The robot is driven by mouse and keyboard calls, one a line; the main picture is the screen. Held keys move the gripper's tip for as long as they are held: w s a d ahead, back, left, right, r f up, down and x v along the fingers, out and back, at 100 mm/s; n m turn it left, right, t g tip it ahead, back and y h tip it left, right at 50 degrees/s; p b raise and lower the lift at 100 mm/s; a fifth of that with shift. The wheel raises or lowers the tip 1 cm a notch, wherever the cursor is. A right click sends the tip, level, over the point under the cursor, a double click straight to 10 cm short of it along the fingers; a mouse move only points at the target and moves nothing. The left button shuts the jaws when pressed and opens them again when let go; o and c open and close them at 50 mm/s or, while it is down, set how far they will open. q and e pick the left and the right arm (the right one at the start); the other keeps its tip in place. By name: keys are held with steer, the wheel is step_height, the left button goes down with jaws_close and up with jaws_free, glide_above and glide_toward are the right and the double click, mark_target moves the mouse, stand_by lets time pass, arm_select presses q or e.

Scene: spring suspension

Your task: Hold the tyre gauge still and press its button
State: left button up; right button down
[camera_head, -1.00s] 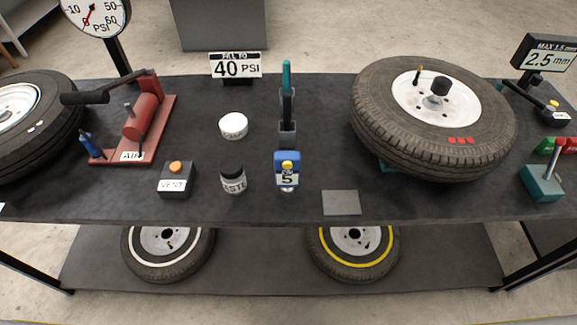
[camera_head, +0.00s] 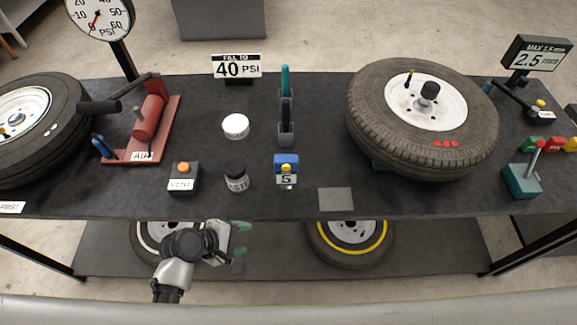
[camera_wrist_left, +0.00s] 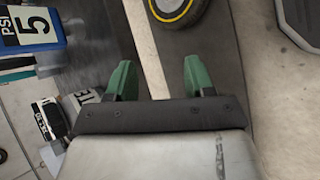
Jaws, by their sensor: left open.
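My left gripper (camera_head: 243,242) is in front of the bench edge, below and left of the gauge. Its green fingers (camera_wrist_left: 157,78) are apart with nothing between them. My right gripper is not in view.
The paste jar (camera_head: 236,180), VENT box (camera_head: 183,178) and white-lidded tub (camera_head: 235,127) stand left of the gauge. A tool holder (camera_head: 286,130) is behind it. A large tyre (camera_head: 420,160) lies to the right, and a grey pad (camera_head: 336,199) is near the front edge.

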mark_target(278, 184)
arm_select(q)
steer(key=w+r+n+t+h, duration=0.1)
steer(key=w+r+n, duration=0.1)
steer(key=n, duration=0.1)
steer(key=w+d+r+n+t+h, duration=0.1)
steer(key=w+n, duration=0.2)
steer(key=n, duration=0.1)
steer(key=w+d+r+n+t+h, duration=0.1)
steer(key=w+r+n+h, duration=0.1)
steer(key=w+n, duration=0.1)
steer(key=shift+d+r+n, duration=0.25)
steer(key=shift+r+n, duration=0.1)
steer(key=shift+n, duration=0.05)
steer(key=shift+w+d+r+n, duration=0.2)
steer(key=shift+w+n, duration=0.1)
steer(key=shift+n, duration=0.2)
steer(key=shift+w+d+f, duration=0.15)
steer(key=b+x, duration=0.3)
steer(key=x, duration=0.4)
steer(key=shift+w+d, duration=0.3)
steer(key=shift+w+d+f+b, duration=0.15)
steer(key=shift+w+d+b, duration=0.2)
steer(key=shift+d, duration=0.25)
jaws_close()
stand_by(1.3)
